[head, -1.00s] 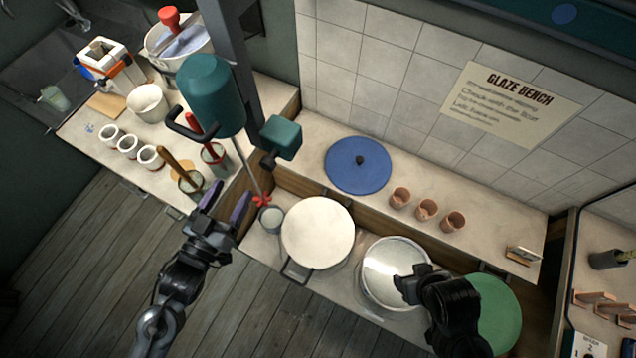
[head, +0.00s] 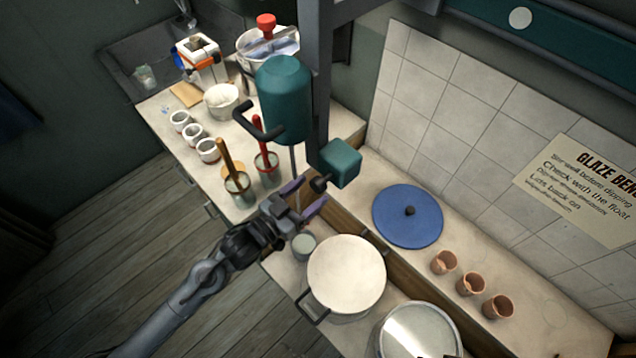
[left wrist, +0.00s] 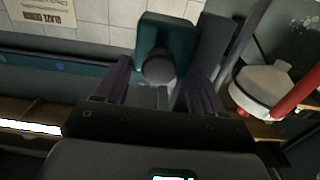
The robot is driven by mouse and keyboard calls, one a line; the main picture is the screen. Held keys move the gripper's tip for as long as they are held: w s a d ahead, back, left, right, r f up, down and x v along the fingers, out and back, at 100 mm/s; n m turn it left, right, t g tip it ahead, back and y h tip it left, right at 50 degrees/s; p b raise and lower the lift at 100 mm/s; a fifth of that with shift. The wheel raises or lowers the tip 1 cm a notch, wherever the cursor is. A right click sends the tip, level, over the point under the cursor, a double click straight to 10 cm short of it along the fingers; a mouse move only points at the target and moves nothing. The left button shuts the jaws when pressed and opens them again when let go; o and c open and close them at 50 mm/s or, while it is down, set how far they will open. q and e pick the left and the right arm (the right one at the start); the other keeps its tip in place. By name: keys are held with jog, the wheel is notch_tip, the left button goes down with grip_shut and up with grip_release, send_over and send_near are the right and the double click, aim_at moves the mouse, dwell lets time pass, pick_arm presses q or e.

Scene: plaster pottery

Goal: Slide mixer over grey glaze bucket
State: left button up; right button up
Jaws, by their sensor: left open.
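The teal mixer (head: 284,98) hangs on a grey column, with a black handle at its left and a thin shaft below. A teal block (head: 341,163) with a dark round knob (head: 320,183) sits on the column. My left gripper (head: 304,198) is open just below the knob; in the left wrist view the knob (left wrist: 160,69) shows between the fingers, apart from them. A small grey cup (head: 303,245) is below the gripper. A pale-topped bucket (head: 346,272) and a silvery grey-topped bucket (head: 418,332) stand to the right. The shaft's lower end is hidden behind my gripper.
A blue lid (head: 407,216) and three terracotta cups (head: 470,282) are on the back ledge. Brushes in jars (head: 237,183), three white cups (head: 195,137) and a white bowl (head: 221,101) stand on the left counter. The floor at left is clear.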

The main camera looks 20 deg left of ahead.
aim_at(315, 189)
pick_arm(q)
jog(key=shift+x, duration=1.75)
grip_shut()
jog(key=shift+d, duration=0.15)
